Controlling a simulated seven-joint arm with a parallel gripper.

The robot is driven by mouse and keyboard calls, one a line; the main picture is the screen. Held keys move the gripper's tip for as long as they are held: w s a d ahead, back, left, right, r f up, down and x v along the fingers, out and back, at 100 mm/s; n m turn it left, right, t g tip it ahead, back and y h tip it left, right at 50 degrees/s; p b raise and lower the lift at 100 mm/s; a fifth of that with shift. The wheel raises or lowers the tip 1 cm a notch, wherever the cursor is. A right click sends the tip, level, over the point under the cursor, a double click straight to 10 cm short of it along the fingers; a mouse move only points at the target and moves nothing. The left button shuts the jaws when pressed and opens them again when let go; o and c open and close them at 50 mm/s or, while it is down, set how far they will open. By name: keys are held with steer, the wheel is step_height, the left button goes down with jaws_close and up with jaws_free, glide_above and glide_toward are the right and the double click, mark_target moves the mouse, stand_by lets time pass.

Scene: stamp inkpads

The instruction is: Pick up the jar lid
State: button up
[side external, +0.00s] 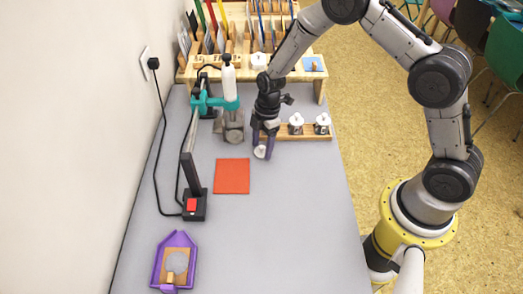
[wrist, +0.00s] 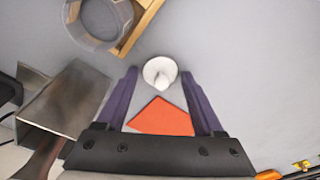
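The jar lid is a small white disc with a knob, low by my fingertips over the grey table in the side view (side external: 260,152). In the wrist view the lid (wrist: 159,73) lies between the tips of my purple fingers. My gripper (side external: 264,147) points down and is open; its fingers (wrist: 160,76) stand either side of the lid, with a narrow gap showing on each side. An open clear jar (wrist: 97,22) stands on the wooden board just beyond the lid. In the side view my gripper hides this jar.
Two lidded jars (side external: 296,124) (side external: 322,124) stand on the wooden board (side external: 308,137) to the right. A red-orange square (side external: 232,176) lies flat nearby. A teal-clamped stand (side external: 215,103) and a grey metal piece (wrist: 66,98) are close on the left. The table's front right is clear.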

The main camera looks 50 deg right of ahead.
steer(key=c, duration=1)
jaws_close()
steer(key=shift+s+f, duration=0.2)
